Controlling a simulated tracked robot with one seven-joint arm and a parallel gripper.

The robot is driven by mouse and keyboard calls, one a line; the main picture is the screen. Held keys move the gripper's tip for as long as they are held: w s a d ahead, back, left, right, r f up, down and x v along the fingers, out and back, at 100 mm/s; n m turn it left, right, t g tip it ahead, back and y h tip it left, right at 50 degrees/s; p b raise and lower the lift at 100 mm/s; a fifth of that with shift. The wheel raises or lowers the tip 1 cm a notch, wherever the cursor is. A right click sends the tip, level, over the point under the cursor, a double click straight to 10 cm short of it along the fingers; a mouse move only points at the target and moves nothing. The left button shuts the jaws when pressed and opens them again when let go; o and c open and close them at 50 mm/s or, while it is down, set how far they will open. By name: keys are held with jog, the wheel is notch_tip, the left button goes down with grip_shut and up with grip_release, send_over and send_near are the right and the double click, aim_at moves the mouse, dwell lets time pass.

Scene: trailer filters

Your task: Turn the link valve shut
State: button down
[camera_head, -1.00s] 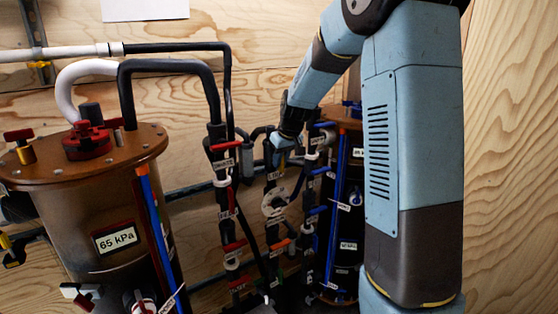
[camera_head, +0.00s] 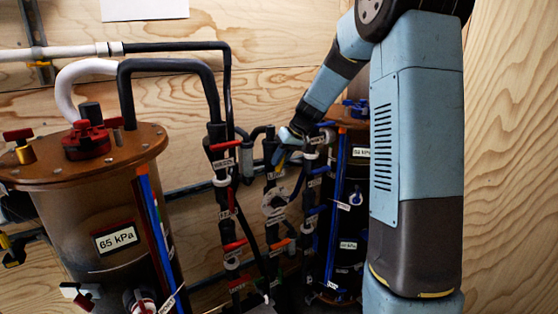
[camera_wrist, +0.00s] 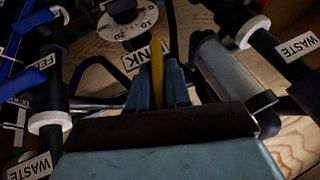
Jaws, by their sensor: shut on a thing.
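The link valve shows in the wrist view as a yellow handle (camera_wrist: 157,66), seen nearly edge-on, beside a white label (camera_wrist: 135,60) of which "NK" is readable. My gripper (camera_wrist: 158,82) is shut on this handle, one finger on each side. In the head view my gripper (camera_head: 281,153) is at the upper part of the middle pipe, just above the link label (camera_head: 275,176). There my fingers largely hide the handle. The valve body is mostly hidden, and I cannot tell how far the handle is turned.
A round gauge (camera_wrist: 128,20) sits just beyond the handle. Pipes with red handles (camera_head: 225,164) stand left, and blue-handled ones right. A grey cylinder (camera_wrist: 225,68) is close to my gripper's right. A brown tank (camera_head: 110,205) reading 65 kPa stands at left.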

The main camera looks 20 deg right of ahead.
jog(key=y, duration=0.3)
jog(key=shift+w+d+f+m+g, duration=0.1)
jog(key=shift+d+m+g, duration=0.05)
jog(key=shift+m+g, duration=0.25)
jog(key=y, duration=0.3)
jog(key=shift+m+g+y, duration=0.3)
jog(key=shift+m, duration=0.1)
jog(key=y, duration=0.1)
jog(key=m+y, duration=0.1)
jog(key=y, duration=0.1)
jog(key=shift+d+f, duration=0.15)
jog(key=shift+f, duration=0.05)
jog(key=shift+m+y, duration=0.5)
jog(key=shift+y, duration=1.2)
jog(key=shift+f, duration=0.15)
jog(key=c, duration=1.3)
grip_release()
jog(key=shift+o, duration=0.7)
jog(key=s+d, duration=0.1)
jog(key=d, duration=1.2)
jog(key=shift+d, duration=0.3)
